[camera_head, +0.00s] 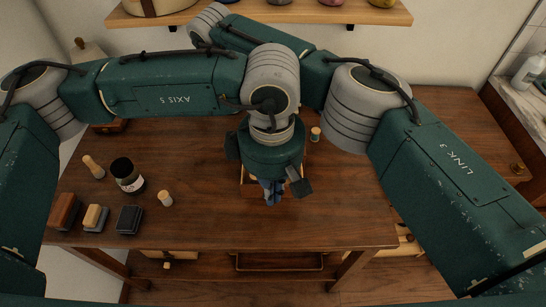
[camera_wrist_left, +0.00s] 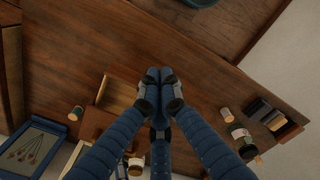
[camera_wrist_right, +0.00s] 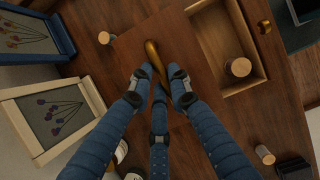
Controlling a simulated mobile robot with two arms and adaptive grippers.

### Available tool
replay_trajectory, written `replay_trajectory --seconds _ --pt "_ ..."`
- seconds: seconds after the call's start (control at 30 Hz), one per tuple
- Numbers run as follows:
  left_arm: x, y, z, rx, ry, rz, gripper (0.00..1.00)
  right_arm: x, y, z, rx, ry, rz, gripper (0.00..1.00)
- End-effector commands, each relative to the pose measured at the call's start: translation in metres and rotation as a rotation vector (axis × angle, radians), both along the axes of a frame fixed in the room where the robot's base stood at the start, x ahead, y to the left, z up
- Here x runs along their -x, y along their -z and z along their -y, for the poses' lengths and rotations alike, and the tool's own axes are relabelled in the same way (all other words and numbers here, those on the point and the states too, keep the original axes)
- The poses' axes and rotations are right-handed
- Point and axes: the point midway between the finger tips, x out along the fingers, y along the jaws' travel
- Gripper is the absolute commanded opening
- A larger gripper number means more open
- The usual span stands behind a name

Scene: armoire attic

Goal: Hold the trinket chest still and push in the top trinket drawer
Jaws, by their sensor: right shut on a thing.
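The trinket chest (camera_wrist_right: 134,43) is a brown wooden box on the table, mostly hidden behind my left arm in the head view. Its top drawer (camera_wrist_right: 205,52) is pulled out, with a pale inside and a round wooden-capped thing (camera_wrist_right: 238,67) in it. The drawer also shows in the left wrist view (camera_wrist_left: 117,94). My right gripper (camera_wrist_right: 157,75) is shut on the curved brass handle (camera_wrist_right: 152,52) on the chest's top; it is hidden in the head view. My left gripper (camera_head: 272,198) is shut and empty, its fingertips beside the drawer's front end; I cannot tell whether they touch.
A dark jar (camera_head: 127,176), a small spool (camera_head: 165,198) and several blocks and stamps (camera_head: 95,218) stand on the table's left part. A green spool (camera_head: 315,134) stands behind the chest. Framed flower pictures (camera_wrist_right: 52,112) are near it. The front right tabletop (camera_head: 345,220) is clear.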

Motion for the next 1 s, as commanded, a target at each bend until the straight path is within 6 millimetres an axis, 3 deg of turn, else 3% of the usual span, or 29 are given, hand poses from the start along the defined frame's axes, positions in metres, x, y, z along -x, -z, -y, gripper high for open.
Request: replay_trajectory --seconds 0.17,0.7,1.0 --pt "-0.001 0.013 -0.001 -0.004 -0.001 0.006 0.00 0.000 0.000 0.000 0.000 0.000 0.001 0.00" --pt "-0.001 0.086 0.000 -0.003 0.000 0.003 0.00 0.000 -0.001 0.000 0.000 0.000 0.001 0.00" --pt "-0.001 0.100 0.000 -0.002 0.001 0.005 0.00 0.000 -0.001 0.000 0.000 0.000 0.001 0.00"
